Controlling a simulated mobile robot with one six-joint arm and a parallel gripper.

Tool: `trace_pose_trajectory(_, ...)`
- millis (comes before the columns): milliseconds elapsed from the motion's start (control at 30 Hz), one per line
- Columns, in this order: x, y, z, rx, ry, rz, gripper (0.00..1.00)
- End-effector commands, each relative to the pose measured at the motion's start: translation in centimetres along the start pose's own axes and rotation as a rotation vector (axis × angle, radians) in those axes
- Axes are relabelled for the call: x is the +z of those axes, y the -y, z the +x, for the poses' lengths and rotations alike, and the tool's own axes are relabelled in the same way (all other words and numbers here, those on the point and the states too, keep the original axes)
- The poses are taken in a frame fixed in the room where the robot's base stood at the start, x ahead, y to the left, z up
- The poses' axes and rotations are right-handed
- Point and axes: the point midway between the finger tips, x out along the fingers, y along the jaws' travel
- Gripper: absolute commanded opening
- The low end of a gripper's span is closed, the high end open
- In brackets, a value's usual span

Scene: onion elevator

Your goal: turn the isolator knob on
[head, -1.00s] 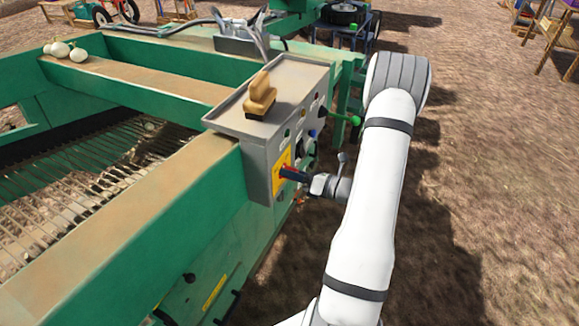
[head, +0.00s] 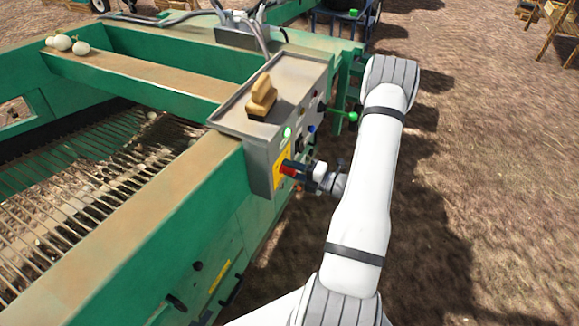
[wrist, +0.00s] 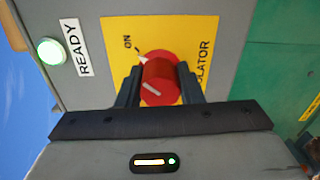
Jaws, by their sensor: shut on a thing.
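The red isolator knob (wrist: 158,80) sits on a yellow plate (wrist: 190,40) on the grey control box (head: 263,155). In the wrist view a white pointer mark on the knob's rim points toward the word ON. Part of the word ISOLATOR is hidden by the knob and a finger. My gripper (head: 305,172) is at the box's face, its two dark fingers on either side of the knob and shut on it. The READY lamp (wrist: 51,51) glows pale green, and a lit green lamp (head: 287,133) shows in the head view.
A wooden-handled brush (head: 261,97) lies on top of the box. A green-knobbed lever (head: 352,117) sticks out beyond my gripper. Pale onions (head: 68,44) lie on the machine's far-left frame. Bare soil (head: 480,200) is open to the right.

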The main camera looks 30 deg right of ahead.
Motion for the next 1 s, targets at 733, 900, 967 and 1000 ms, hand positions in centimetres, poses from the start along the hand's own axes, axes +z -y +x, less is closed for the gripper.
trace_pose_trajectory(733,-0.16,0.37,-0.12,-0.007,0.001,0.097,0.11)
trace_pose_trajectory(900,-0.11,0.3,-0.09,-0.005,0.001,0.095,0.46)
trace_pose_trajectory(967,-0.09,0.25,-0.07,-0.004,0.001,0.094,0.51)
trace_pose_trajectory(1000,-0.08,0.23,-0.06,-0.004,0.001,0.094,0.54)
